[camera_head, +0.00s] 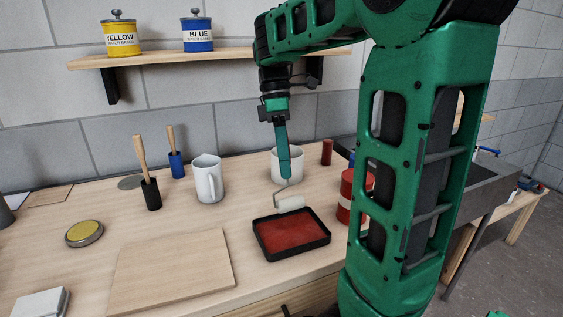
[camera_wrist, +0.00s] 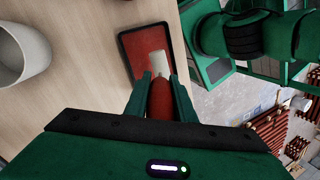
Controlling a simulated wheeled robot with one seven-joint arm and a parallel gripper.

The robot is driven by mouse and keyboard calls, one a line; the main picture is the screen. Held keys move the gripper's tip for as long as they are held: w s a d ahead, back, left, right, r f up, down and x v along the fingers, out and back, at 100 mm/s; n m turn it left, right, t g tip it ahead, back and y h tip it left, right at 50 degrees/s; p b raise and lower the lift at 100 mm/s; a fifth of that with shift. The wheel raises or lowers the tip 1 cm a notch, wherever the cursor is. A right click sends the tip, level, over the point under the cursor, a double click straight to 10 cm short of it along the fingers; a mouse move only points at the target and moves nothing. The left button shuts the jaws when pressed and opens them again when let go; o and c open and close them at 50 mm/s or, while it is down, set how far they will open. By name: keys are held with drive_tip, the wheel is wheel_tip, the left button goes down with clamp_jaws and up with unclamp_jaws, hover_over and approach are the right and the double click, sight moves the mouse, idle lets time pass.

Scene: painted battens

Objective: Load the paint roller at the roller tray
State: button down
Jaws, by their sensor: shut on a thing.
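The paint roller has a pale cream sleeve (camera_head: 291,204) on a bent wire frame, and a red handle (camera_wrist: 159,102) seen in the wrist view. My gripper (camera_head: 284,165) is shut on that handle, pointing down; its fingers hide most of the handle in the head view. The black roller tray (camera_head: 262,240) holds red paint (camera_head: 292,234) and lies flat on the bench. The sleeve is at the tray's back edge in the head view and shows over the red paint in the wrist view. I cannot tell whether it touches the paint. Its visible side looks unpainted.
A white pot (camera_head: 287,163) stands behind the roller, with a white jug (camera_head: 209,181) to its left. A red can (camera_head: 346,197) stands right of the tray, partly behind my arm. A wooden board (camera_head: 170,272) lies left of the tray. A shelf (camera_head: 150,59) hangs above.

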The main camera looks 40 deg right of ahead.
drive_tip(key=shift+s+d+f, duration=0.1)
drive_tip(key=shift+f, duration=2.7)
drive_tip(key=shift+f, duration=0.8)
idle(0.3)
drive_tip(key=shift+r, duration=3.55)
drive_tip(key=shift+a+f, duration=0.1)
drive_tip(key=shift+a, duration=0.1)
